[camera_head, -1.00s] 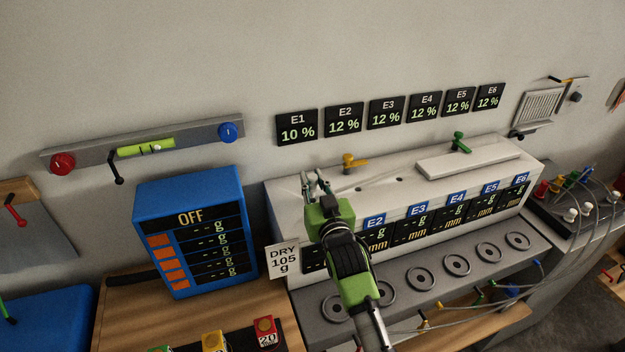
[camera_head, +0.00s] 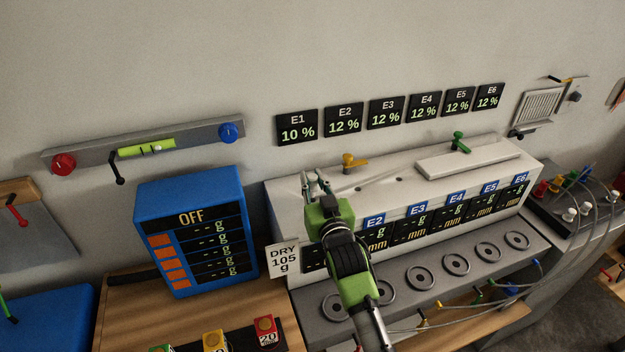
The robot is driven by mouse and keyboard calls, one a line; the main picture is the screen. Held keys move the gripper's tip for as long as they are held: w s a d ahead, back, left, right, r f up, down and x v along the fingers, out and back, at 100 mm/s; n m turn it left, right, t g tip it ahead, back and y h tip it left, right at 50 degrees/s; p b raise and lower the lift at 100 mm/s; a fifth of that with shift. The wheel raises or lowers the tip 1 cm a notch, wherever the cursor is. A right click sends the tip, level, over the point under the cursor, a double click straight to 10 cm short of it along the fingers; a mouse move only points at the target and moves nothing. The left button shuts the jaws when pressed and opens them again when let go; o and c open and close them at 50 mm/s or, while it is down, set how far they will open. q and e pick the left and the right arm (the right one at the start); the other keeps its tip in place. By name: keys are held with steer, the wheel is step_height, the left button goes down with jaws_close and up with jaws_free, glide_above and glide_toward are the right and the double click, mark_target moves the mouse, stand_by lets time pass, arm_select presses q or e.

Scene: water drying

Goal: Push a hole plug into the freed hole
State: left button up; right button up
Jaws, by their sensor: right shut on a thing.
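My right gripper (camera_head: 312,181) is over the left end of the white top of the long instrument housing (camera_head: 287,196). Its green and black body comes up from below. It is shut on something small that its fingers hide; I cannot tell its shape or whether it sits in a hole. Small dark holes (camera_head: 399,180) show in the white top to the right of the gripper. White hole plugs (camera_head: 570,214) that may be of the same kind stand at the far right, but I cannot tell for certain. My left gripper is not in view.
A yellow valve (camera_head: 352,160) and a green valve (camera_head: 459,142) stand at the back of the housing. A raised white slab (camera_head: 470,161) lies on its right part. A blue display box (camera_head: 192,230) marked OFF stands left. Grey rings (camera_head: 456,265) line the front ledge.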

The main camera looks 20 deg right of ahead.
mark_target(313, 194)
steer(key=shift+f+b, duration=1.3)
steer(key=shift+f, duration=0.7)
steer(key=o, duration=0.9)
steer(key=shift+o, duration=0.2)
steer(key=s, duration=1.2)
steer(key=shift+a, duration=0.25)
